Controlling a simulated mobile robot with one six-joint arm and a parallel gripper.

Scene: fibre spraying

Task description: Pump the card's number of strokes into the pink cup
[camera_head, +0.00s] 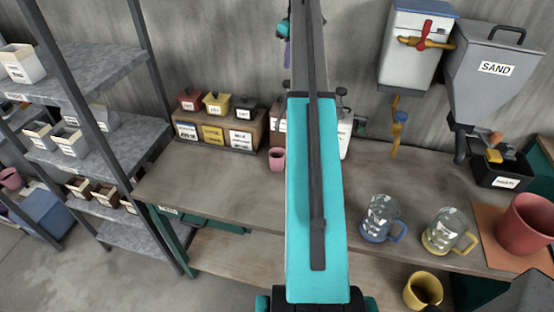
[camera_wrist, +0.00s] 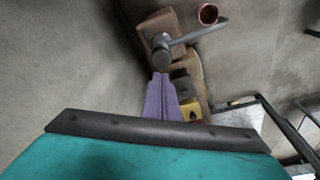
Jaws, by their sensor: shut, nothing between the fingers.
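The pink cup (camera_head: 277,159) stands upright on the bench, just left of my teal arm in the head view. In the wrist view a reddish cup (camera_wrist: 208,14) is seen from above, beside the tip of a grey spout (camera_wrist: 195,35). The spout runs from a round dark pump head (camera_wrist: 162,55) over a brown body (camera_wrist: 157,24). My gripper (camera_wrist: 160,98) has its purple fingers shut and empty, pointing toward the pump head; contact cannot be told. In the head view my arm hides most of the pump area. No stroke number is readable.
Labelled bins (camera_head: 214,132) stand on the bench at left. Two glass mugs (camera_head: 381,218) stand at right, near a red pot (camera_head: 525,223). A sand hopper (camera_head: 490,70) and white tank (camera_head: 415,45) hang on the wall. The left bench top is clear.

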